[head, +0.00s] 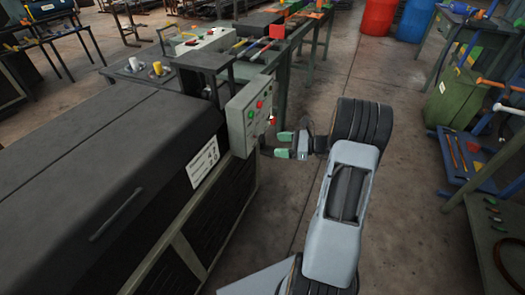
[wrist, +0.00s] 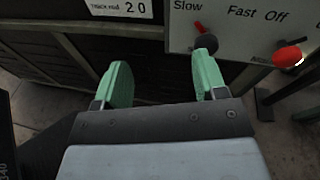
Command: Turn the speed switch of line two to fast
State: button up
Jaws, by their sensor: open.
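A grey control box (head: 242,125) stands at the corner of a long black machine, with green and red buttons on its face. In the wrist view, the box's panel (wrist: 228,18) carries the words Slow, Fast and Off. A dark rotary switch with a red pointer (wrist: 205,40) sits below these words, its pointer leaning up-left toward Slow. My gripper (head: 279,145) is open and empty, just right of the box. In the wrist view, its green fingers (wrist: 163,72) are apart; the right fingertip overlaps the lower part of the switch, and contact cannot be told.
A red button (wrist: 288,57) protrudes at the panel's right. The black machine (head: 90,150) with a white number plate (head: 202,164) fills the left. A blue trolley (head: 470,165) stands right. Red (head: 379,15) and blue barrels (head: 414,20) stand behind. Floor around my arm is clear.

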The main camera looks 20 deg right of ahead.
aim_at(262, 138)
jog(key=w+d+f+m+t+b, duration=0.2)
jog(key=d+f+m+t, duration=0.2)
jog(key=d+f, duration=0.15)
jog(key=shift+h, duration=0.4)
jog(key=b+x, duration=0.1)
jog(key=x, duration=1.1)
jog(key=shift+a+r, duration=0.2)
jog(key=shift+a, duration=0.1)
jog(key=c, duration=0.9)
